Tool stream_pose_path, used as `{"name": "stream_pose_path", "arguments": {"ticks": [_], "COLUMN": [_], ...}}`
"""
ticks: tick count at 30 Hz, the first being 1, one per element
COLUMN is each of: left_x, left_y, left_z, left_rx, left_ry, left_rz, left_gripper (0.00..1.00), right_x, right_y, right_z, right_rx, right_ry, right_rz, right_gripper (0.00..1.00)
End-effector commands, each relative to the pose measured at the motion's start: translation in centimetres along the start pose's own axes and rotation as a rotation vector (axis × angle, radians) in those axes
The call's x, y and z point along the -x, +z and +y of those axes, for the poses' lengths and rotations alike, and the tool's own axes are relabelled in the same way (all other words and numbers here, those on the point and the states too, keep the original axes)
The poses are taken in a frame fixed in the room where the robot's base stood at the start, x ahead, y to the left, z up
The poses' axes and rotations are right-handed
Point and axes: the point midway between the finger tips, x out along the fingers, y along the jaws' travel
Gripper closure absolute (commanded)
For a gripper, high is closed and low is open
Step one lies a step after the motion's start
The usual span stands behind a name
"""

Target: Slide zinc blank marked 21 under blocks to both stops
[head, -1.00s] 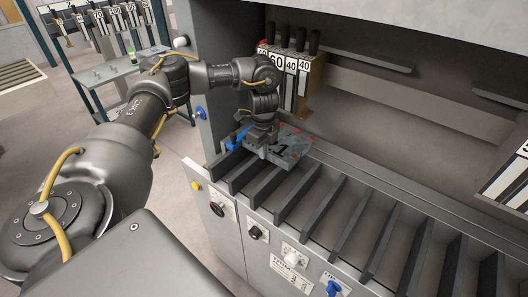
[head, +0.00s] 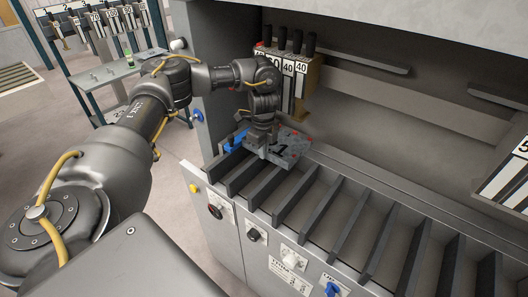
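The grey zinc blank (head: 291,151) lies flat on the machine bed at the left end, below the blocks. A dark marking shows on it; a "1" is readable and the rest is covered by my gripper. The blocks (head: 302,80) stand upright above its far side, with white number labels such as 40. My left gripper (head: 262,150) is down at the blank's near left edge; its fingers are too small and hidden to tell their state. Small red marks (head: 306,136) show at the blank's far edge. A blue part (head: 235,141) sits left of the blank. My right gripper is not in view.
Dark slanted ribs with open gaps (head: 345,222) run along the front of the machine. Its front panel (head: 235,235) carries knobs and a yellow button. A grey table (head: 112,72) stands at the back left. The bed right of the blank is clear.

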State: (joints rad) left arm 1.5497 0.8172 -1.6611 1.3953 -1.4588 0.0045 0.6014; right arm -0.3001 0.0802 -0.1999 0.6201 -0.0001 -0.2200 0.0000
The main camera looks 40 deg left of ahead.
Motion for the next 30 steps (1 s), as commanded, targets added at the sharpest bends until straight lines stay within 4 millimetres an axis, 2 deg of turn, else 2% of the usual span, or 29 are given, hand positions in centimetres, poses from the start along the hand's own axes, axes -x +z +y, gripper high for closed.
{"name": "stream_pose_path", "arguments": {"ticks": [22, 28, 30], "left_x": [0.14, 0.06, 0.04], "left_y": [0.11, 0.15, 0.17], "left_z": [-0.49, -0.43, -0.39], "left_rx": [0.0, 0.0, 0.0], "left_ry": [-0.004, -0.003, -0.002], "left_rz": [0.0, 0.0, 0.0], "left_gripper": [1.0, 0.73, 0.72], "right_x": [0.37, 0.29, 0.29], "right_y": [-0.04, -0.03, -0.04], "right_z": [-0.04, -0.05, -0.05], "right_rx": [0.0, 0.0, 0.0], "right_ry": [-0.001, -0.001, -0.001], "right_rz": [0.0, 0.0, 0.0], "right_gripper": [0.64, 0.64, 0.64]}}
